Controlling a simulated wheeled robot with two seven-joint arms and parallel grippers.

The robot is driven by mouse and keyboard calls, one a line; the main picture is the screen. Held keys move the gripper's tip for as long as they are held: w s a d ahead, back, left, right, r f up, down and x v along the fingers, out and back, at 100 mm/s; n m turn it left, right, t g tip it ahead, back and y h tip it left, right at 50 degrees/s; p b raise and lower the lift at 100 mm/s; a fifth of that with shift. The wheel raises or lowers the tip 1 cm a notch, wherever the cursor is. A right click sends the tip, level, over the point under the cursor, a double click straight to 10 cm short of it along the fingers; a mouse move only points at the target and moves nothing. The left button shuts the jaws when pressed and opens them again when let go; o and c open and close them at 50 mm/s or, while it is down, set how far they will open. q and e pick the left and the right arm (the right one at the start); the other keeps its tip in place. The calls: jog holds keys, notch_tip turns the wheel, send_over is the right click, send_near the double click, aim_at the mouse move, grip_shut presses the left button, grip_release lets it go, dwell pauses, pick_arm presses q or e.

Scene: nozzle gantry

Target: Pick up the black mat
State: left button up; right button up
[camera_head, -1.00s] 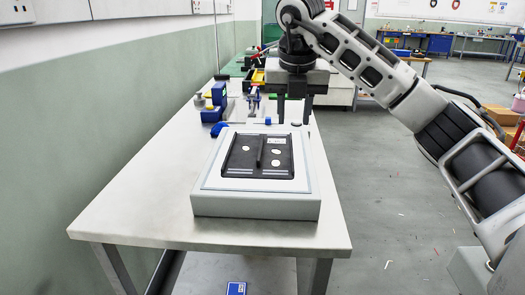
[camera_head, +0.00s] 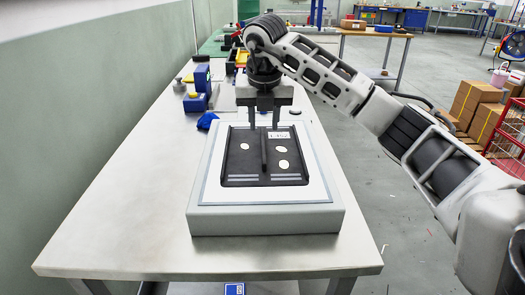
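The black mat (camera_head: 240,172) lies flat on top of a pale grey box (camera_head: 262,219) on the table. It has a raised ridge down its middle, a few small pale discs and a white label near its far edge. My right gripper (camera_head: 264,124) points down at the mat's far edge, with its two fingers apart and nothing between them. I cannot tell whether the fingertips touch the mat. My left gripper is not in view.
The box stands on a long grey table (camera_head: 110,229) beside a green wall. A blue device (camera_head: 195,103), a blue piece (camera_head: 207,121) and a yellow tray (camera_head: 240,57) lie farther back. Cardboard boxes (camera_head: 477,102) stand on the floor at the right.

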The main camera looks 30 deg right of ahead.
aim_at(263, 144)
jog(key=shift+p+x, duration=0.5)
jog(key=shift+x, duration=3.05)
jog(key=shift+w+r, duration=0.15)
grip_shut()
